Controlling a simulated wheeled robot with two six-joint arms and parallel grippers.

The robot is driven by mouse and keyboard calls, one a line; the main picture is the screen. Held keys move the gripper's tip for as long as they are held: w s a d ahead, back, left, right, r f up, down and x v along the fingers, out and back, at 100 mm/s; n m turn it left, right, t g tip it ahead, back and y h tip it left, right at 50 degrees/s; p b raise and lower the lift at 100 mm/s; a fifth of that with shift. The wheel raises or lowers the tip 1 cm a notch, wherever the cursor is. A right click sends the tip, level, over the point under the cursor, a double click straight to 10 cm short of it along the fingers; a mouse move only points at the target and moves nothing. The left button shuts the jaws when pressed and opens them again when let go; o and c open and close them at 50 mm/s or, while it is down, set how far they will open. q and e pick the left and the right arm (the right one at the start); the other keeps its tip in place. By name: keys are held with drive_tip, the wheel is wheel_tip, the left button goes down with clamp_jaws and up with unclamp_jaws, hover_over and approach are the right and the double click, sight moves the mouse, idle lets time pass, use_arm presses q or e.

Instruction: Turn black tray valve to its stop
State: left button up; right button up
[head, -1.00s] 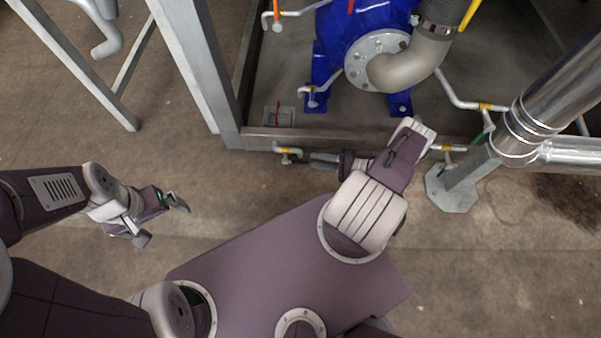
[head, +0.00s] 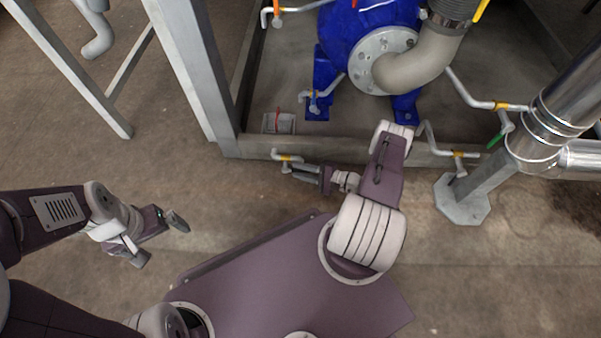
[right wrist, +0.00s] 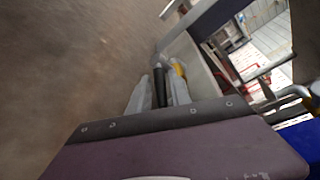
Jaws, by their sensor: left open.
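The black tray valve (head: 287,158) is a small grey pipe end with a yellow ring at the front edge of the tray frame, in the head view. My right gripper (head: 308,174) is at it, from the right. In the right wrist view, the black handle (right wrist: 160,86) lies between the two grey fingers of my right gripper (right wrist: 158,98), and the yellow ring (right wrist: 179,70) shows just beyond. I cannot tell whether both fingers touch the handle. My left gripper (head: 160,240) is open and empty above the floor at the left, far from the valve.
A blue pump (head: 360,35) with a thick grey elbow pipe (head: 415,68) stands in the tray. Other small valves are nearby, one with a green handle (head: 495,140). A silver pipe on a footed post (head: 465,200) stands at right, a steel frame leg (head: 190,75) at left.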

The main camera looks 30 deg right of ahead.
clamp_jaws()
idle(1.4)
